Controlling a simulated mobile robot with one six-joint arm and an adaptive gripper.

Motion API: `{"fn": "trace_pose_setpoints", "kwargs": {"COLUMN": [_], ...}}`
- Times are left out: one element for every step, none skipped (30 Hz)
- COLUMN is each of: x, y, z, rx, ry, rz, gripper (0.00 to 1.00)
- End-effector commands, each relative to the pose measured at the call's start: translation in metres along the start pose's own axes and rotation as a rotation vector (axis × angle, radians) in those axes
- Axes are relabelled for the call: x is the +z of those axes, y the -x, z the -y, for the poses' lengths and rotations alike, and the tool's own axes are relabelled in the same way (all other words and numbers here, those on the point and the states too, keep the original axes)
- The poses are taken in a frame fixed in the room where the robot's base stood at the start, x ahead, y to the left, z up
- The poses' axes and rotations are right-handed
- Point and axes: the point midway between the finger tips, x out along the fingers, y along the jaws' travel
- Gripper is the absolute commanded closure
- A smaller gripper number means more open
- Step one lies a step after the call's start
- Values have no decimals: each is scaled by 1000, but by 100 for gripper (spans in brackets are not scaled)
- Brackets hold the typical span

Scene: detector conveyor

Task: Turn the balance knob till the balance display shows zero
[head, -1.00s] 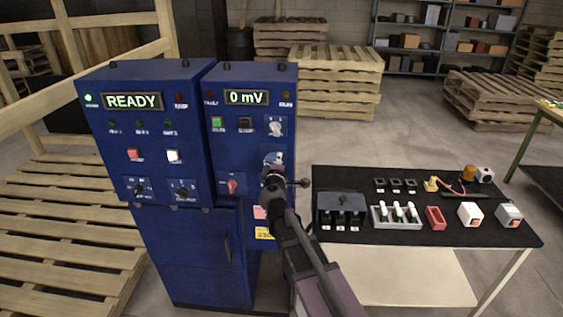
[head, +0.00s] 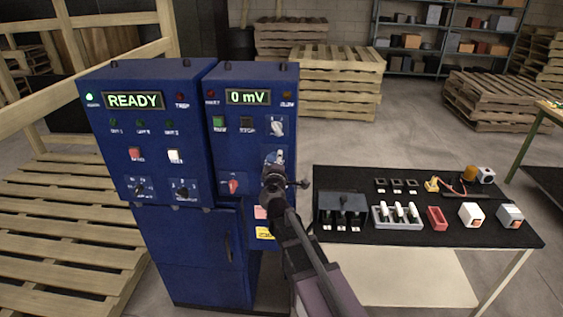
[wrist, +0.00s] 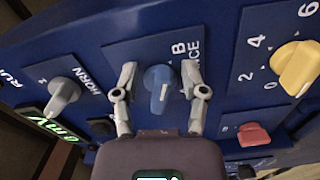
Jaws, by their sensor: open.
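The balance knob (wrist: 162,90) is a blue-grey round knob with a pale pointer line, on a blue panel with lettering partly hidden beside it. My gripper (wrist: 160,76) is open, with one finger on each side of the knob; small gaps show between fingers and knob. In the head view my gripper (head: 274,172) is in front of the right cabinet and covers most of the knob. The balance display (head: 248,97) reads 0 mV. It also shows, turned and partly cut off, in the wrist view (wrist: 57,132).
A grey horn knob (wrist: 63,95) and a yellow scaled knob (wrist: 297,68) flank my fingers. The left cabinet's display (head: 133,101) reads READY. A black-topped table (head: 390,240) with small parts stands to the right.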

Motion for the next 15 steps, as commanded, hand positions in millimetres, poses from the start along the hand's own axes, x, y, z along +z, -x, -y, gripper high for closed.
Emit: {"fn": "trace_pose_setpoints", "kwargs": {"x": [0, 1, 1, 1, 1, 1, 1, 1, 1, 1, 1, 2, 2, 2, 2], "y": [0, 0, 0, 1, 1, 2, 3, 5, 7, 9, 12, 16, 19, 22, 27], "z": [0, 0, 0, 0, 0, 0, 0, 0, 0, 0, 0, 0, 0, 0, 0], "rx": [0, 0, 0, 0, 0, 0, 0, 0, 0, 0, 0, 0, 0, 0, 0], "ry": [0, 0, 0, 0, 0, 0, 0, 0, 0, 0, 0, 0, 0, 0, 0], "rz": [1, 1, 2, 2, 2, 2, 2, 2, 2, 2, 2, 2, 1, 1, 1], "gripper": [44, 44, 44, 44, 44, 44, 44, 44, 44, 44, 44, 44, 44, 44, 44]}}
